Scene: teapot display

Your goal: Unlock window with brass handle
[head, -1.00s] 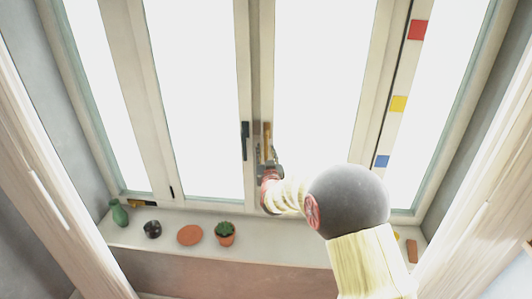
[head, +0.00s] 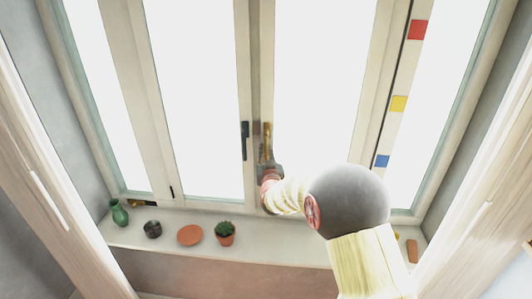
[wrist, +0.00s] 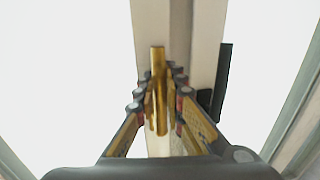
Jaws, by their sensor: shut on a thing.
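The brass handle (head: 268,131) stands upright on the middle window frame, to the right of a black handle (head: 245,140). In the wrist view the brass handle (wrist: 159,85) runs between the two fingers of my gripper (wrist: 160,108). The fingers are closed around it, one on each side, and its upper end sticks out beyond them. In the head view my gripper (head: 268,160) covers the lower part of the handle. The black handle also shows in the wrist view (wrist: 222,85), just right of the fingers.
Below the window is a sill (head: 275,252) with a green vase (head: 119,213), a dark round pot (head: 152,229), a terracotta saucer (head: 190,235) and a potted cactus (head: 225,235). Red (head: 418,30), yellow (head: 398,103) and blue (head: 382,161) squares mark the right frame.

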